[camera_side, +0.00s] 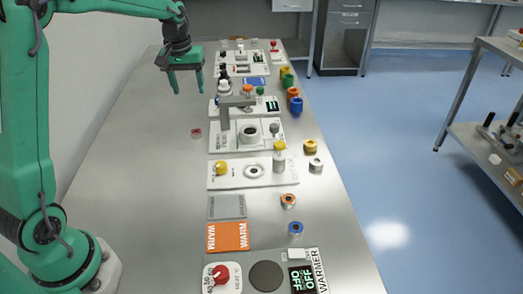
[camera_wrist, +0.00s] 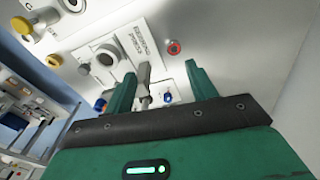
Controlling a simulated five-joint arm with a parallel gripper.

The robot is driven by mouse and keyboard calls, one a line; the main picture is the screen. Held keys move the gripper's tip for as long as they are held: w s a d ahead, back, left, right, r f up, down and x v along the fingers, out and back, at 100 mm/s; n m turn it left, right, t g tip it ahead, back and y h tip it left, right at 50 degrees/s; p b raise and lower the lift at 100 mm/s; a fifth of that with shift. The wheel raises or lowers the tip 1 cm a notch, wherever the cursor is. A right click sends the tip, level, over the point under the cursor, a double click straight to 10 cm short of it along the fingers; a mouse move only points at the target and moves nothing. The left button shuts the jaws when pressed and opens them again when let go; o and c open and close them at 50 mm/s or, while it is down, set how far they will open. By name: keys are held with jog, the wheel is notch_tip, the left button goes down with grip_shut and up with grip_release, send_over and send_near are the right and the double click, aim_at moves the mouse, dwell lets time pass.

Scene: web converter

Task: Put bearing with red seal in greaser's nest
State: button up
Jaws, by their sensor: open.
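The bearing with the red seal (camera_side: 196,132) is a small ring lying flat on the bare bench, left of the row of white stations. It also shows in the wrist view (camera_wrist: 174,47), beyond my fingertips. My gripper (camera_side: 186,82) is open and empty, raised above the bench and farther back than the bearing. Its two green fingers point down, and they show spread in the wrist view (camera_wrist: 160,75). One white station (camera_side: 225,182) has a yellow knob and a round ringed seat (camera_side: 254,171). Another has a round cup (camera_side: 248,132). I cannot read which is the greaser.
A grey upright bracket (camera_side: 225,113) stands by the cup station. A yellow-capped bottle (camera_side: 279,156) stands beside the ringed seat. Rings with orange (camera_side: 289,200) and blue (camera_side: 295,228) tops sit near the right edge. An orange mat (camera_side: 228,237) lies nearer. The bench's left side is clear.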

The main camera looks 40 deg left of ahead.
jog(key=s+d+r+m+t, duration=0.1)
jog(key=s+d+r+m, duration=0.1)
jog(key=s+d+r, duration=0.3)
jog(key=s+d+r+m+t, duration=0.1)
jog(key=s+d+r+m, duration=0.1)
jog(key=s+d, duration=0.35)
jog(key=s+d+f+m+t, duration=0.2)
jog(key=s+d+m, duration=0.1)
jog(key=s, duration=1.1)
jog(key=shift+d+f, duration=0.2)
jog(key=shift+d, duration=0.1)
jog(key=shift+c, duration=1.2)
jog(key=shift+w, duration=0.15)
